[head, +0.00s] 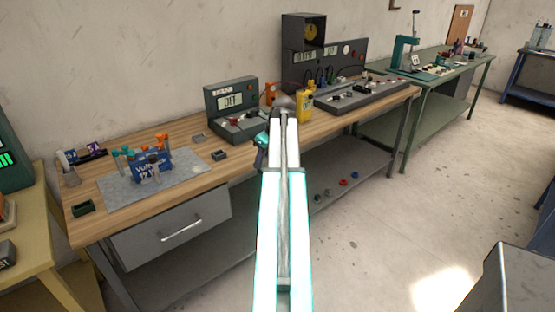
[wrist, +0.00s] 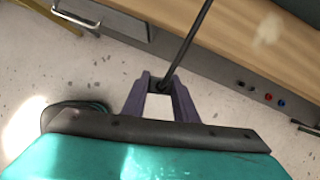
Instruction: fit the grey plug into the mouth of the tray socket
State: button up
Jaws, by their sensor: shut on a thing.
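My gripper (wrist: 165,88) shows in the wrist view with its two dark purple fingers shut on a small dark thing at their tips. It appears to be the grey plug (wrist: 166,84), mostly hidden between the fingers. A thin dark cord or rod runs from it to the top of the view. In the head view my arm reaches over the front edge of the workbench, and the held thing cannot be made out there. I cannot make out the mouth of the tray socket in either view.
The wooden workbench (head: 118,178) carries a meter box (head: 231,94), a yellow device (head: 304,104), a dark panel (head: 355,97) with several small parts, and a blue rack (head: 152,165) on a grey mat (head: 192,184). A drawer (head: 160,236) hangs below.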

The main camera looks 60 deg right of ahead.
jog(key=w+a+f+n+y, duration=0.1)
jog(key=w+a+n, duration=0.2)
jog(key=w+a, duration=0.55)
jog(key=w+a+n+g+y, duration=0.1)
jog(key=w+a+n, duration=0.35)
jog(key=a, duration=0.75)
jog(key=w+a+f+n+y, duration=0.1)
jog(key=w+a, duration=0.7)
jog(key=a, duration=0.2)
jog(key=s+a+f+n+g+y, duration=0.1)
jog(key=a+n+g, duration=0.5)
jog(key=a+n, duration=1.2)
jog(key=shift+s+a+f, duration=0.15)
jog(key=shift+s+a, duration=0.4)
jog(key=shift+a, duration=4.55)
